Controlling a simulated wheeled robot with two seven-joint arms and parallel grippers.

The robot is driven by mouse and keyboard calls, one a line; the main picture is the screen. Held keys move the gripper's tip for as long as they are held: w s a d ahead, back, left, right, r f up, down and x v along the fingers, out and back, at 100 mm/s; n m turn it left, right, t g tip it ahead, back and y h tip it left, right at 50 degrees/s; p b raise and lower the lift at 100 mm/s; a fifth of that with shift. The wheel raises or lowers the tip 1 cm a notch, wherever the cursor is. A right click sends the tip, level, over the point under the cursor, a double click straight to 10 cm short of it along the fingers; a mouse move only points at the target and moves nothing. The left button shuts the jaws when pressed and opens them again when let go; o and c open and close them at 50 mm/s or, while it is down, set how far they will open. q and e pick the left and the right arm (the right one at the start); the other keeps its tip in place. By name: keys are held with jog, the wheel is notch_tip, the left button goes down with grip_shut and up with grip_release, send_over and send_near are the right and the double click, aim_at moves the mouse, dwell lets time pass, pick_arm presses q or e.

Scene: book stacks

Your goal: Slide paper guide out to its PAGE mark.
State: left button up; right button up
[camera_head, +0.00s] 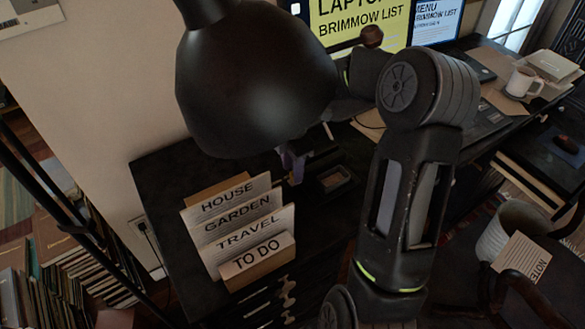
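I cannot make out a paper guide or a PAGE mark in the head view; the lamp shade and my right arm cover much of the desk. My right arm rises from the bottom centre and bends left at the top. My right gripper (350,95) is at its end, dark and partly hidden behind the lamp shade. My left gripper is not in view.
A black lamp shade (250,80) hangs close in front. A card sorter (262,275) labelled HOUSE, GARDEN, TRAVEL and TO DO stands on the dark desk (155,170). A small tray (335,180) lies right of it.

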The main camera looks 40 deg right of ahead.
jog(key=shift+f, duration=0.5)
jog(key=shift+c, duration=0.4)
grip_shut()
dwell(0.7)
